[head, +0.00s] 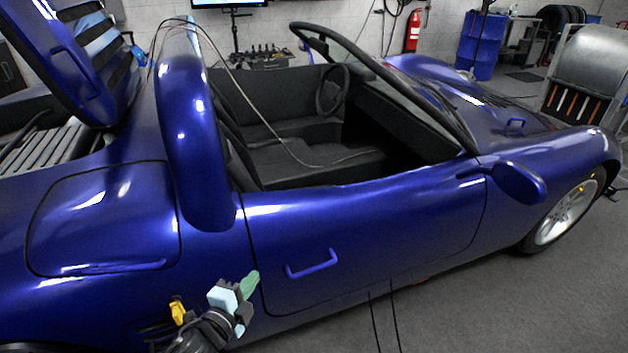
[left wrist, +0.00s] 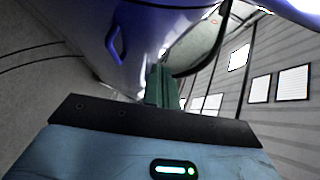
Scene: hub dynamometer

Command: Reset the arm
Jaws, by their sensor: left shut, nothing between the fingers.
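My left gripper (head: 249,284) is at the lower left of the head view, beside the rear lower edge of the car door. Its green fingers are shut and hold nothing. The fingers also show in the left wrist view (left wrist: 161,86). The blue car (head: 380,215) fills the head view, with its door shut. The blue door handle (head: 312,264) is to the right of the gripper, apart from it. The handle also shows in the left wrist view (left wrist: 114,38). My right gripper is not in view.
A cable (head: 262,118) runs over the car into the open cockpit. A red fire extinguisher (head: 413,32) and a blue drum (head: 481,46) stand at the back. The grey floor (head: 450,310) is clear on the near side of the car.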

